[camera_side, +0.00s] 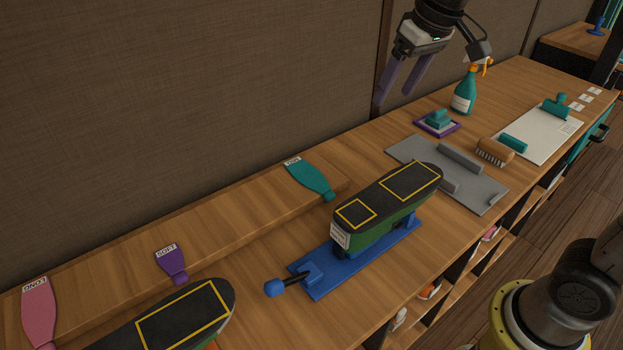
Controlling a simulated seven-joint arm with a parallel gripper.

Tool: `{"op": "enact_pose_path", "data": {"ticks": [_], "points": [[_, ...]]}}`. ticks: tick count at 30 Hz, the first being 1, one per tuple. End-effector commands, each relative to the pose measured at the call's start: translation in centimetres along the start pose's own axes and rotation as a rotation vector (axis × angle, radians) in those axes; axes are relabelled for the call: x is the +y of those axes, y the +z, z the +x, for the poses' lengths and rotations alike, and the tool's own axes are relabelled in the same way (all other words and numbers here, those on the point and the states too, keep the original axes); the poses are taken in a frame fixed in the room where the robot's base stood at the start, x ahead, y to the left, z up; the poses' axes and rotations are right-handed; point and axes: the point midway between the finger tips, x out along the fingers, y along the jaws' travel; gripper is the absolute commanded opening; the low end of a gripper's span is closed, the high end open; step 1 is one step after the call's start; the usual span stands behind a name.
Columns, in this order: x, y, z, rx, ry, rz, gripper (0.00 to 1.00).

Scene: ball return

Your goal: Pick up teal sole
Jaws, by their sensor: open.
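My gripper (392,98) hangs above the back of the bench, up and to the right of the teal sole. Its two purple-grey fingers point down and are apart, with nothing between them. It is well clear of the sole.
A purple sole (172,264) and a pink sole (38,312) lie further left on the ledge. A dark-topped shoe form (388,205) stands on a blue base in front. A grey tray (420,155), brush (495,151) and spray bottle (464,95) are to the right.

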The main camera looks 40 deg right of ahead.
Motion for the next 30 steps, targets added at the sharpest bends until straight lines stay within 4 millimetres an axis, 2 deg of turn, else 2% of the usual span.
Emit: {"op": "enact_pose_path", "data": {"ticks": [1,4,7,10,15,23,30], "points": [[-0.5,-1.6,2.0,-0.036,0.002,-0.004,0.75],[-1.5,-4.1,5.5,-0.090,0.005,-0.009,0.75],[-2.4,-5.9,9.6,-0.148,0.010,-0.018,0.75],[-3.3,-6.8,13.6,-0.203,0.015,-0.030,0.75],[-4.0,-6.3,18.8,-0.286,0.024,-0.046,0.75],[-4.3,-4.9,22.1,-0.327,0.029,-0.055,0.75],[-4.0,-3.4,26.3,-0.327,0.030,-0.054,0.75]]}}
